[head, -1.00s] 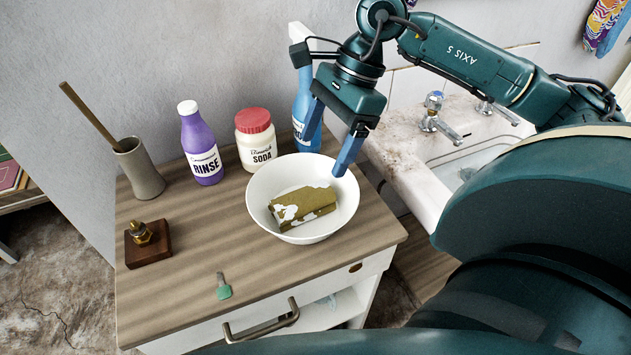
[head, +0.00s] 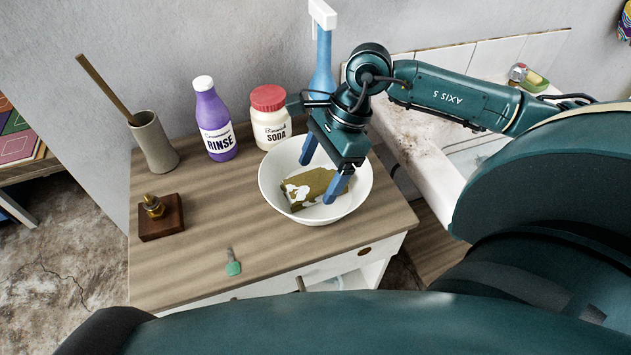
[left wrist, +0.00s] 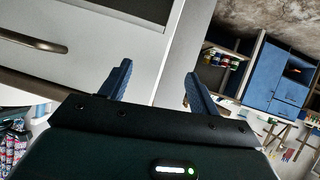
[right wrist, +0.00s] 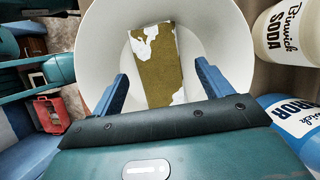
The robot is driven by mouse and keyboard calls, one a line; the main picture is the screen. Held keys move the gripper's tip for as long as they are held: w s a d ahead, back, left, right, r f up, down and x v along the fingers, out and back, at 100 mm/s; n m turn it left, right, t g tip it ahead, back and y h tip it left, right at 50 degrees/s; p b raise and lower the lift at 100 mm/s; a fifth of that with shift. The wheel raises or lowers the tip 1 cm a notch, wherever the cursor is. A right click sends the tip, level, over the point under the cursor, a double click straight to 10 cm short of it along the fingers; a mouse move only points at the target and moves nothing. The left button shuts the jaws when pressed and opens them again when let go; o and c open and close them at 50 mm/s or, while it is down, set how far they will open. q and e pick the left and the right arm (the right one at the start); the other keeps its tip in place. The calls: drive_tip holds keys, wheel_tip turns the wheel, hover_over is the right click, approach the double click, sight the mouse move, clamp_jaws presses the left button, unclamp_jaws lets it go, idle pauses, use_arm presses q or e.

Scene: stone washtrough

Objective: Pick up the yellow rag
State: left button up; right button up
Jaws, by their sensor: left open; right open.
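The yellow rag (head: 305,188), mustard with white patches, lies folded in a white bowl (head: 349,212) on the wooden cabinet top. My right gripper (head: 320,177) is open above the bowl, and its fingers partly hide the rag in the head view. In the right wrist view, the rag (right wrist: 155,70) lies ahead of and between the open fingers of the right gripper (right wrist: 162,88); they look apart from it. My left gripper (left wrist: 158,85) is open and empty in the left wrist view, near a white drawer front with a handle. It is not in the head view.
Behind the bowl stand a purple rinse bottle (head: 213,118), a soda jar (head: 270,132) and a blue spray bottle (head: 322,70). A brush holder (head: 155,145), a wooden block with a brass fitting (head: 161,218) and a green-handled item (head: 233,267) are at left. A stone trough (head: 420,150) is right.

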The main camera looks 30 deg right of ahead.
drive_tip(key=shift+x, duration=1.15)
drive_tip(key=shift+f+b, duration=0.25)
drive_tip(key=shift+b, duration=0.25)
drive_tip(key=c, duration=1.2)
